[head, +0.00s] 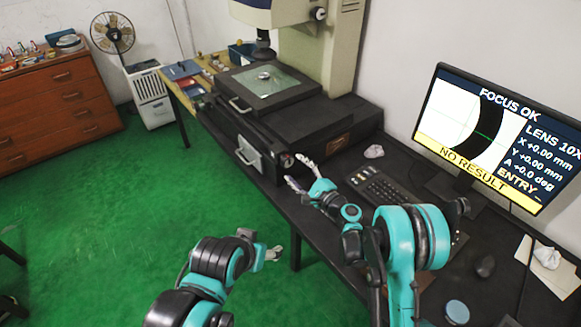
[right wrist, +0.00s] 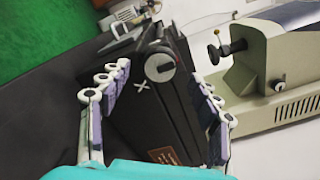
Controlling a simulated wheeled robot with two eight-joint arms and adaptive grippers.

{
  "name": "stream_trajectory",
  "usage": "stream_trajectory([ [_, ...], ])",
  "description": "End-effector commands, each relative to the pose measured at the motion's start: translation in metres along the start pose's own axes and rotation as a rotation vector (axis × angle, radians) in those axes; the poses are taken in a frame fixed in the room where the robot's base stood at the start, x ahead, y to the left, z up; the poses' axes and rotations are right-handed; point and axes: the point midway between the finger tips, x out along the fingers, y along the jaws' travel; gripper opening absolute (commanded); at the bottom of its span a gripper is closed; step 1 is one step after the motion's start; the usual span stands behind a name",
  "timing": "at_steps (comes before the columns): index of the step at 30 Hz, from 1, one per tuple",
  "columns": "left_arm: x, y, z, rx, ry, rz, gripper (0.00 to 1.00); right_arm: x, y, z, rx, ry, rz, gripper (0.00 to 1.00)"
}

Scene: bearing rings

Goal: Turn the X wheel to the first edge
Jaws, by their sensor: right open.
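The X wheel (head: 287,160) is a small round knob on the front of the dark machine base. In the right wrist view the wheel (right wrist: 160,67) is grey with a red mark, beside a white X. My right gripper (head: 297,171) is open in front of the wheel, its fingers to either side in the right wrist view (right wrist: 157,85); contact is not visible. A small ring (head: 265,76) lies on the glass stage (head: 275,91). The monitor (head: 470,115) shows a black arc under a green cross, X +0.00 mm and NO RESULT. My left gripper (head: 270,254) hangs over the floor.
Green floor lies open in front.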

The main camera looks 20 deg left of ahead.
Motion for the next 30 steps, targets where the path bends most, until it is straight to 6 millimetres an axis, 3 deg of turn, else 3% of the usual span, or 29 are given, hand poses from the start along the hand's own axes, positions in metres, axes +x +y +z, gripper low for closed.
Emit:
stream_trajectory([
  [3, 0.007, 0.000, 0.005, 0.001, -0.001, 0.000, 0.63, 0.022, 0.003, -0.001, -0.001, -0.002, 0.002, 0.63],
  [9, 0.013, 0.000, 0.009, 0.002, -0.001, -0.001, 0.63, 0.046, 0.002, -0.001, -0.002, -0.001, 0.002, 0.63],
  [20, 0.013, 0.000, 0.009, 0.002, -0.002, -0.001, 0.63, 0.053, 0.000, 0.000, -0.003, 0.000, 0.001, 0.63],
  [24, 0.013, 0.000, 0.009, 0.002, -0.002, -0.001, 0.63, 0.053, 0.000, 0.000, -0.003, 0.000, 0.001, 0.26],
  [26, 0.013, 0.000, 0.009, 0.002, -0.002, -0.001, 0.63, 0.053, 0.000, 0.000, -0.003, 0.000, 0.001, 0.13],
  [30, 0.013, 0.000, 0.009, 0.002, -0.002, -0.001, 0.63, 0.053, 0.000, 0.000, -0.004, 0.000, 0.001, 0.12],
])
